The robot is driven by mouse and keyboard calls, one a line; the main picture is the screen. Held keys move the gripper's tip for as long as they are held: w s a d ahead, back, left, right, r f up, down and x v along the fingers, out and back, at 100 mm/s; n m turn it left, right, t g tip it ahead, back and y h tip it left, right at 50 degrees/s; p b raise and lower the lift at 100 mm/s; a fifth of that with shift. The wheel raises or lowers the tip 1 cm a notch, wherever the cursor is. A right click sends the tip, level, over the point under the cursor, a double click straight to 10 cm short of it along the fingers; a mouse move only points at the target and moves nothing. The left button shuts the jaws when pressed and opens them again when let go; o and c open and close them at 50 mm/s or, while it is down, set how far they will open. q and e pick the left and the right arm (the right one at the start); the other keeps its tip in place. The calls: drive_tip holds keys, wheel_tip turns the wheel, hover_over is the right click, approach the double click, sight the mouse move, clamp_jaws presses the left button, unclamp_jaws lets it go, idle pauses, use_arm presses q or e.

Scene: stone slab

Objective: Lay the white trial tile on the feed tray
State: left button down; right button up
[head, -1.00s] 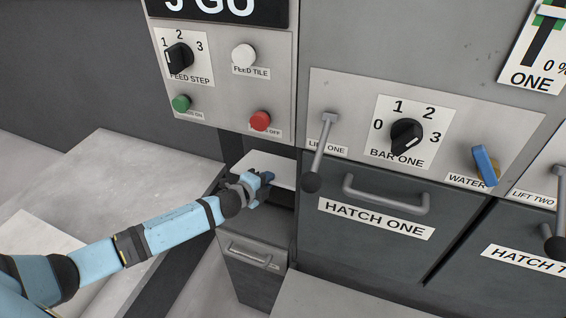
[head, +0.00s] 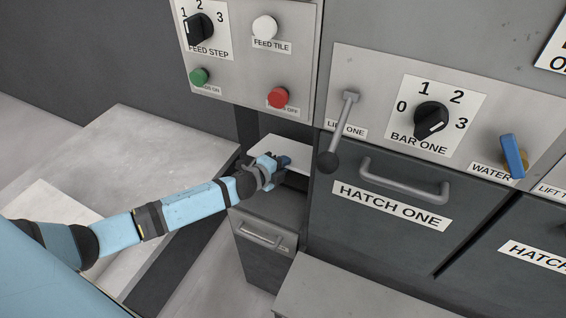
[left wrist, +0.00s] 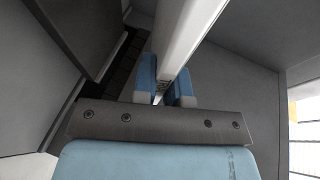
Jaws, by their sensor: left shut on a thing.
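The white trial tile (head: 281,148) is a thin pale slab, held roughly flat in the recess below the control panel. My left gripper (head: 284,162) is shut on its near edge. In the left wrist view the tile (left wrist: 184,35) runs up between the blue fingers of my left gripper (left wrist: 165,94). A grey ledge (head: 275,207) lies below the tile, above a small drawer; I cannot tell whether it is the feed tray. The tile and my arm hide part of the recess. My right gripper is not in view.
The panel with the red button (head: 277,97) stands just above the recess. The LIFT ONE lever (head: 337,132) and the HATCH ONE handle (head: 404,182) jut out to the right. A pale stone slab (head: 125,160) lies to the left, beside my left arm.

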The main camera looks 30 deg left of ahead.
use_arm(q)
wheel_tip(320, 180, down, 3)
drive_tip(key=shift+r+b, duration=0.1)
drive_tip(key=shift+b, duration=0.85)
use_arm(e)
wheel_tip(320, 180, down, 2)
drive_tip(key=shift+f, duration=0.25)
use_arm(q)
drive_tip(key=shift+f+b, duration=0.9)
drive_tip(key=shift+f, duration=0.4)
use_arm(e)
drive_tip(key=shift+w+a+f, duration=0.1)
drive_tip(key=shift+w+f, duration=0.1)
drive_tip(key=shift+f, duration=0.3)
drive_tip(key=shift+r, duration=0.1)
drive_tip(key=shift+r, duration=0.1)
use_arm(q)
drive_tip(key=c, duration=1.1)
unclamp_jaws()
drive_tip(key=v, duration=1.4)
